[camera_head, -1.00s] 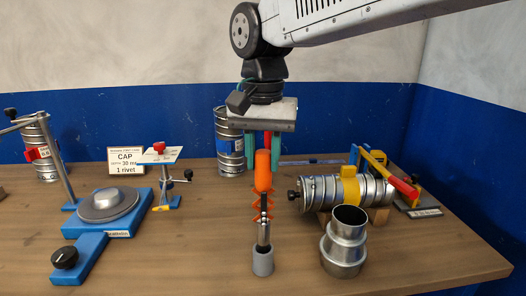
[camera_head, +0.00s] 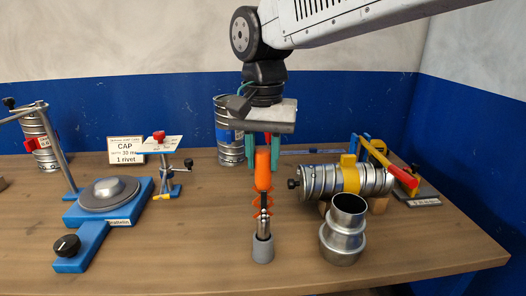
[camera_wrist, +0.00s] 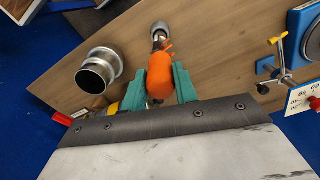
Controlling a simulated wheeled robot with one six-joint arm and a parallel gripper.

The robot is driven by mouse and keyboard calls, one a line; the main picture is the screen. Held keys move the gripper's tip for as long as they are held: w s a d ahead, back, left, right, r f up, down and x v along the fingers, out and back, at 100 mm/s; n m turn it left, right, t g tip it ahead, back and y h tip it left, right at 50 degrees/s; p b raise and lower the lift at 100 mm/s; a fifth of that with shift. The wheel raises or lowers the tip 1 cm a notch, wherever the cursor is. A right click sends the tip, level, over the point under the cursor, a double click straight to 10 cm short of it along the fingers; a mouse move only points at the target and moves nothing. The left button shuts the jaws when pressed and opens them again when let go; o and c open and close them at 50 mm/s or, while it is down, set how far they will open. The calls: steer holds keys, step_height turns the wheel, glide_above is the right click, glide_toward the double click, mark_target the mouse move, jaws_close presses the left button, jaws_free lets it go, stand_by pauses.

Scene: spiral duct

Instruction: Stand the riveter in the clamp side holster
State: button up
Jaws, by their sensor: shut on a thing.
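The riveter has an orange handle (camera_head: 263,175), an orange spring-like part and a metal nose. It stands upright in the head view, nose down. My gripper (camera_head: 263,158) is shut on the top of the orange handle, one teal finger on each side. The nose enters the mouth of a small grey cup-shaped holster (camera_head: 263,251) on the table; its lower end is hidden there. In the wrist view the orange handle (camera_wrist: 160,78) lies between the teal fingers, with the grey holster (camera_wrist: 160,27) beyond it. How deep the nose sits cannot be told.
A stepped metal duct piece (camera_head: 342,235) stands close right of the holster. Behind it lies a clamped spiral duct (camera_head: 323,181) with a red-handled clamp (camera_head: 403,176). A blue fixture (camera_head: 118,210) is at left. A can (camera_head: 228,135) stands behind my gripper. Table left of the holster is clear.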

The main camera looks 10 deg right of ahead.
steer(key=shift+f, duration=1.25)
steer(key=o, duration=1.1)
steer(key=shift+o, duration=0.2)
step_height(320, 180, up, 8)
steer(key=shift+f, duration=0.1)
